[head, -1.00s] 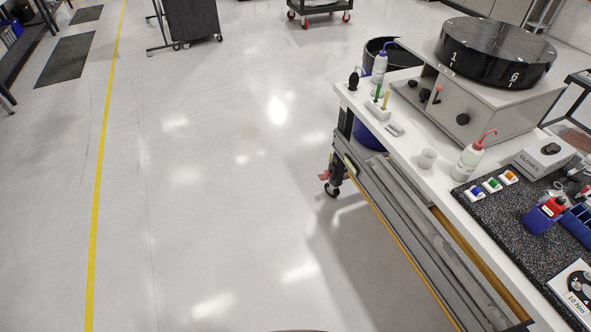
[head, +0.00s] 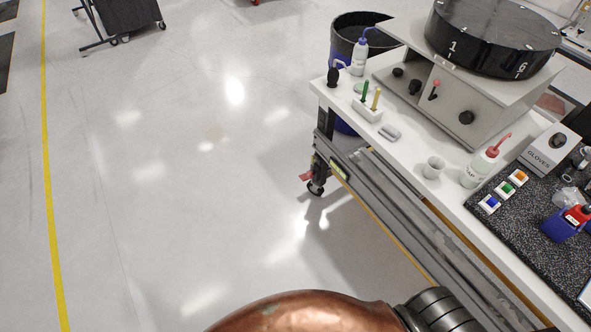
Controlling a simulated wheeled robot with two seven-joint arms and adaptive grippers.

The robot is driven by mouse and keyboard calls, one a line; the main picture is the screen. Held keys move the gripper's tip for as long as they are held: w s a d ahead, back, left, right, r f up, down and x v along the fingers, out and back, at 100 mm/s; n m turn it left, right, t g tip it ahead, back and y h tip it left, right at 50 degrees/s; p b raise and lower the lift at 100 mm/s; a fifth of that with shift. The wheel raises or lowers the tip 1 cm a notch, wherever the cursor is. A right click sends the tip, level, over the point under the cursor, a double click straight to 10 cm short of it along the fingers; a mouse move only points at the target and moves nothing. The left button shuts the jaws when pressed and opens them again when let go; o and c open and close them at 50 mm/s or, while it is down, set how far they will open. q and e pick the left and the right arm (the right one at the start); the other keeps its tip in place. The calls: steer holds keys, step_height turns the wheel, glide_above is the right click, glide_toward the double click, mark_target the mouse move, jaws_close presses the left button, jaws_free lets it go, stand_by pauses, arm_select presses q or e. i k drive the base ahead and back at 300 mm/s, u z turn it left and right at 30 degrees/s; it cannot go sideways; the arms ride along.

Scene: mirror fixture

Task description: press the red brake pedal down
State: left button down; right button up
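The red brake pedal (head: 307,176) is a small red tab beside the black caster wheel (head: 316,188), low at the near left corner of the workbench. It sits close to the floor; I cannot tell from this view whether it is up or down. Neither of my grippers is in view. A copper-coloured link of my own arm, with a dark ringed joint, shows at the bottom edge, well apart from the pedal.
The white-topped workbench (head: 345,97) fills the right side, carrying bottles, a grey box with a black drum (head: 490,40), and a dark mat. The floor left of the bench is clear. A dark cart (head: 128,14) stands far off.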

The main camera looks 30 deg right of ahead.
mark_target(304, 177)
steer(key=z, duration=0.3)
steer(key=i, duration=0.6)
steer(key=z, duration=1.15)
steer(key=i, duration=0.55)
steer(key=z, duration=0.6)
